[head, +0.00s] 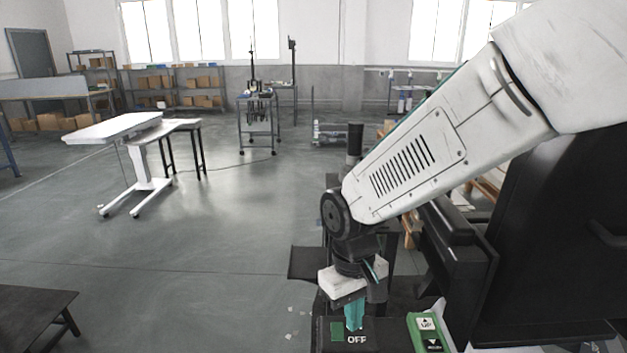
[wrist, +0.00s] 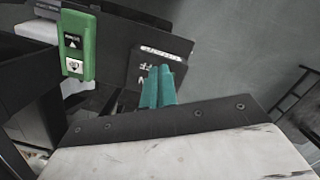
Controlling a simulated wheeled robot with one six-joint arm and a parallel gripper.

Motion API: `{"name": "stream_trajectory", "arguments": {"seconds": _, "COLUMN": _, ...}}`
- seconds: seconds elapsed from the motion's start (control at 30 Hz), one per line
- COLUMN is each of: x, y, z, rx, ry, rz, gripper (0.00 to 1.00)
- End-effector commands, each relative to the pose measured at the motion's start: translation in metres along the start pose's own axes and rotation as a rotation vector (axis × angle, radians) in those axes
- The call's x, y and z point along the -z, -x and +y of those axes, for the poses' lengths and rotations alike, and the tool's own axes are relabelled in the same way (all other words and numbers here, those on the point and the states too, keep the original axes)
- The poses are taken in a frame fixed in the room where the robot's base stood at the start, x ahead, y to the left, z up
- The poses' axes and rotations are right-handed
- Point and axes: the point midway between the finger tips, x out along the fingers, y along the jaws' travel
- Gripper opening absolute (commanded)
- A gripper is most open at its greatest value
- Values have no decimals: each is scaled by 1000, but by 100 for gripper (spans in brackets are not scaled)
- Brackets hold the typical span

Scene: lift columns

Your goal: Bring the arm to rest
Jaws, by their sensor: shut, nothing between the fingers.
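My white arm reaches in from the upper right in the head view and bends down at a dark joint. My gripper (head: 354,315) has teal fingers and points down. It is shut and empty, in front of a dark panel (head: 385,338) marked OFF. In the wrist view the teal fingertips (wrist: 158,88) lie together, over part of the panel with a white label (wrist: 165,52). I cannot tell whether they touch it. A green control box (head: 427,333) with up and down buttons is right of the gripper; it also shows in the wrist view (wrist: 75,45).
A white wheeled table (head: 113,128) stands at the left, beside a small dark-legged table (head: 175,130). A dark low table (head: 30,310) is at the lower left. Shelves with boxes (head: 175,88) line the back wall. The middle floor is clear.

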Motion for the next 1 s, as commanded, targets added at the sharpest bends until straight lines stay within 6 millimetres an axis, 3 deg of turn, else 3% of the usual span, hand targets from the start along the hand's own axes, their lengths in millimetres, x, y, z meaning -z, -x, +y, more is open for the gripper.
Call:
{"name": "stream_trajectory", "arguments": {"seconds": 0.3, "x": -112, "y": 58, "z": 50, "rx": 19, "ry": -159, "rz": -3, "gripper": 0}}
{"name": "stream_trajectory", "arguments": {"seconds": 0.6, "x": -210, "y": 89, "z": 78, "rx": 24, "ry": -361, "rz": 103, "gripper": 0}}
{"name": "stream_trajectory", "arguments": {"seconds": 0.8, "x": -238, "y": 100, "z": 86, "rx": 7, "ry": -457, "rz": 201, "gripper": 0}}
{"name": "stream_trajectory", "arguments": {"seconds": 1.0, "x": -244, "y": 106, "z": 92, "rx": 0, "ry": -493, "rz": 231, "gripper": 0}}
